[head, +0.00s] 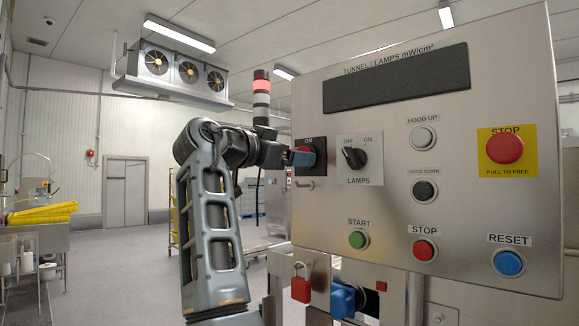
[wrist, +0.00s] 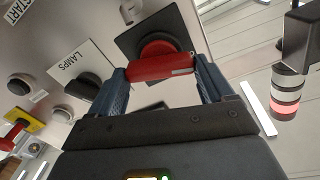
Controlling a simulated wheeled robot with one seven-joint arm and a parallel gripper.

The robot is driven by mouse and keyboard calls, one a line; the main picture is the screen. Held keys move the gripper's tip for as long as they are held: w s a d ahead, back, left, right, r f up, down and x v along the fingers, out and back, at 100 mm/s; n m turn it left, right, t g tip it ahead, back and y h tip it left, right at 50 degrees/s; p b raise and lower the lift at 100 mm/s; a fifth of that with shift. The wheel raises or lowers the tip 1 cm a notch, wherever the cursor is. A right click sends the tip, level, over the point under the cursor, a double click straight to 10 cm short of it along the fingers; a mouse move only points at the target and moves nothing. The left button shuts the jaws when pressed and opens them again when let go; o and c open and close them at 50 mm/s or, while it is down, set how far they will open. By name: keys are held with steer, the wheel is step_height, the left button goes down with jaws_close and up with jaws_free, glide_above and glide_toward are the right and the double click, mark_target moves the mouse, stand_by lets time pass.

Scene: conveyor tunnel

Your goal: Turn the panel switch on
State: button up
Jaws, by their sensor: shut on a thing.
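The panel switch is a red rotary handle (wrist: 162,68) on a square black plate (wrist: 185,38), at the left edge of the steel control panel. In the head view its black plate (head: 318,170) carries an ON label, and the handle is mostly hidden by my fingers. My gripper (head: 304,157) reaches it from the left. In the wrist view, my two blue fingers are at opposite ends of the red bar, closed on it. The lettering around the handle is not readable in the wrist view, so its exact setting is unclear.
Right of the switch is the black LAMPS selector (head: 353,158). The panel also bears a yellow-backed STOP button (head: 505,149), green START (head: 357,239), red STOP (head: 424,250) and blue RESET (head: 509,263). A red padlock (head: 300,288) hangs below. A signal tower (head: 261,98) stands behind.

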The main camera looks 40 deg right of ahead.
steer(key=shift+s+f+m+b, duration=0.1)
steer(key=shift+m+b, duration=1.5)
steer(key=shift+m, duration=0.85)
steer(key=shift+s+f+m+b, duration=0.1)
steer(key=shift+m+b, duration=1.5)
steer(key=shift+m, duration=0.85)
steer(key=o, duration=0.9)
steer(key=shift+o, duration=0.2)
steer(key=shift+a, duration=0.1)
steer(key=a, duration=0.7)
steer(key=shift+a, duration=0.35)
steer(key=shift+s, duration=0.1)
